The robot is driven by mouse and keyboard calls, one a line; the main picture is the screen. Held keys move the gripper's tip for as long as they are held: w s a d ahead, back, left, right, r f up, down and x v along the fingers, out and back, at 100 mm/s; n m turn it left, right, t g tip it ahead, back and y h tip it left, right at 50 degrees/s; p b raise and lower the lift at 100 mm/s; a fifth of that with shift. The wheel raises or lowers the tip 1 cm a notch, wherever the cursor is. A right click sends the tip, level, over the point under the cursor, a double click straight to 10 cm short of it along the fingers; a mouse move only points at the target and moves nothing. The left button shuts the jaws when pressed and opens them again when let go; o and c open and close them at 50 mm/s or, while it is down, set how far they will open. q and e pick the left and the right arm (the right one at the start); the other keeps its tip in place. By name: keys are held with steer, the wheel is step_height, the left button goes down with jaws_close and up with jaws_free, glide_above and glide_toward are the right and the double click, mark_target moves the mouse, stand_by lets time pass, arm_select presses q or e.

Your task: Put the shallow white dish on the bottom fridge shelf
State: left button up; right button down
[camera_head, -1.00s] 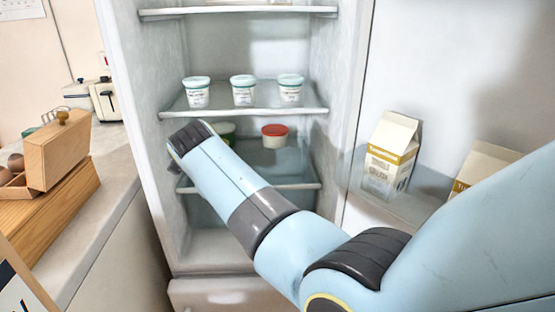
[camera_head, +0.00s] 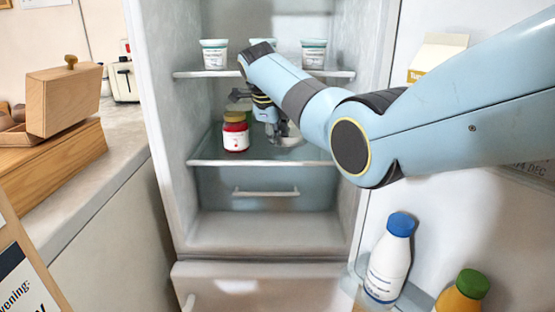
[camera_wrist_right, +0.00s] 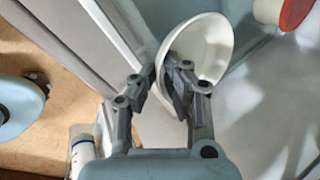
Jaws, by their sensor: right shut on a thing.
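The shallow white dish (camera_wrist_right: 210,48) is gripped at its rim and tilted steeply in the right wrist view. In the head view only a pale part of the dish (camera_head: 292,139) shows below my right gripper (camera_head: 272,128), much of it hidden. The fingers are shut on the dish's rim. The gripper is inside the fridge, around the level of the lower glass shelf (camera_head: 262,163), right of the jar. I cannot tell whether the dish touches that shelf. My left gripper is not in view.
A red jar (camera_head: 236,136) stands left on the lower shelf. White tubs (camera_head: 214,54) stand on the shelf above. Below is a drawer (camera_head: 265,192). The door holds a blue-capped bottle (camera_head: 388,262) and an orange bottle (camera_head: 462,293).

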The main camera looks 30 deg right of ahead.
mark_target(280, 158)
step_height(280, 158, down, 4)
steer(key=b, duration=0.3)
steer(key=shift+r, duration=0.35)
steer(key=c, duration=1.7)
jaws_free()
